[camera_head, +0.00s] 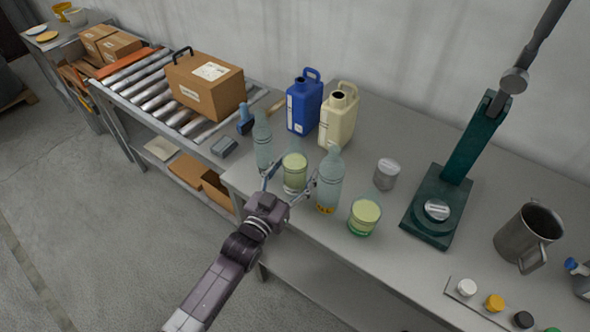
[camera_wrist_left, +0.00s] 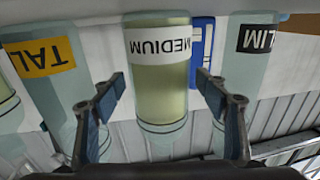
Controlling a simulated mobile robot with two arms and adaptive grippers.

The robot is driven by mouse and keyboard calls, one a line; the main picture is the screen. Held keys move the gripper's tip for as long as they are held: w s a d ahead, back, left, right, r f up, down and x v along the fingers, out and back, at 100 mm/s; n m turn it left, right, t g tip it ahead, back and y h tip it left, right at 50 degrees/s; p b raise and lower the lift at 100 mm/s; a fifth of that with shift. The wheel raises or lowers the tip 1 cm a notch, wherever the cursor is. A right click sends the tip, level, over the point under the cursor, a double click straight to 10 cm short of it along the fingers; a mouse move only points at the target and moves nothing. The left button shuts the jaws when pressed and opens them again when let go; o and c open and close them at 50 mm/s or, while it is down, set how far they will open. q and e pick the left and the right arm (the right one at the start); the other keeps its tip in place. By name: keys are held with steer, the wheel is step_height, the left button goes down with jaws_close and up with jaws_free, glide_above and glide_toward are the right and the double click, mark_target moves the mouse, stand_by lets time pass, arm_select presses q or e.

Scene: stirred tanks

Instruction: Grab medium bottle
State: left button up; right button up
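The medium bottle (camera_head: 295,172) is clear with pale green contents and stands near the front edge of the grey table. Its white "MEDIUM" label shows in the left wrist view (camera_wrist_left: 157,45). My left gripper (camera_head: 292,175) is open, with one finger on each side of this bottle. In the left wrist view, gaps show between the fingers and the bottle. A slim bottle (camera_head: 263,142) stands to its left and a tall bottle (camera_head: 329,182) to its right in the head view. My right gripper is not in view.
A green-filled jar (camera_head: 364,216) and a grey canister (camera_head: 387,174) stand to the right. Blue (camera_head: 304,105) and cream (camera_head: 338,118) jugs stand behind. A teal press (camera_head: 437,208) and metal pitcher (camera_head: 527,238) are farther right. A roller conveyor (camera_head: 160,95) adjoins on the left.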

arm_select(q)
steer(key=c, duration=1.5)
steer(key=shift+r, duration=0.1)
